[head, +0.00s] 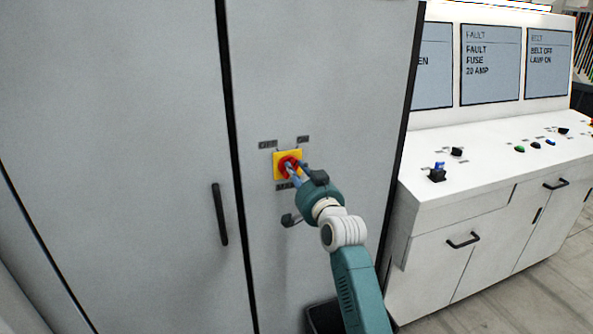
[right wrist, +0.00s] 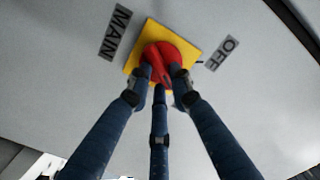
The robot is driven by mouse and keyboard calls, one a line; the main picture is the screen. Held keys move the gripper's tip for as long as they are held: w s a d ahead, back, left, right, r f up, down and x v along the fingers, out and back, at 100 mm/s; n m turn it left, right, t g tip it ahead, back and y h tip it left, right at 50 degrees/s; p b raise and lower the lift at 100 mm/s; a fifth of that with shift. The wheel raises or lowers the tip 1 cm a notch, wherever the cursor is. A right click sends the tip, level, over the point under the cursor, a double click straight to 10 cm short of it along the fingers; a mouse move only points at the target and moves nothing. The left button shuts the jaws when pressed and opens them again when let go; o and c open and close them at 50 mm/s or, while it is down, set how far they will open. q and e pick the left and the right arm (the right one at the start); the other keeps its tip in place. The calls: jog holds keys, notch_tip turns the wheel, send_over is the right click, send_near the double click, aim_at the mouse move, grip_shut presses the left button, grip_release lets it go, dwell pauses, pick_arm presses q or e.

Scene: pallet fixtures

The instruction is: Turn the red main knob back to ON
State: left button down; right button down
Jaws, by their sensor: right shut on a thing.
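The red main knob (head: 285,160) sits on a yellow square plate (head: 278,154) on the grey cabinet door. The OFF label (head: 268,144) is at its upper left, the ON label (head: 303,139) at its upper right, and the MAIN label (head: 283,186) below. My right gripper (head: 293,168) is shut on the knob. In the right wrist view, its three blue fingers (right wrist: 160,80) close around the red knob (right wrist: 173,52), partly hiding it. I cannot tell exactly which way the knob points. My left gripper is not in view.
To the right stands a white control desk (head: 480,165) with switches, buttons and screens reading FAULT FUSE 20 AMP and BELT OFF LAMP ON.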

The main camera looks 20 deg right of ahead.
dwell(0.3)
jog(key=c, duration=1.5)
grip_release()
jog(key=shift+c, duration=0.2)
jog(key=s, duration=1.2)
jog(key=shift+d, duration=0.2)
jog(key=shift+f, duration=0.2)
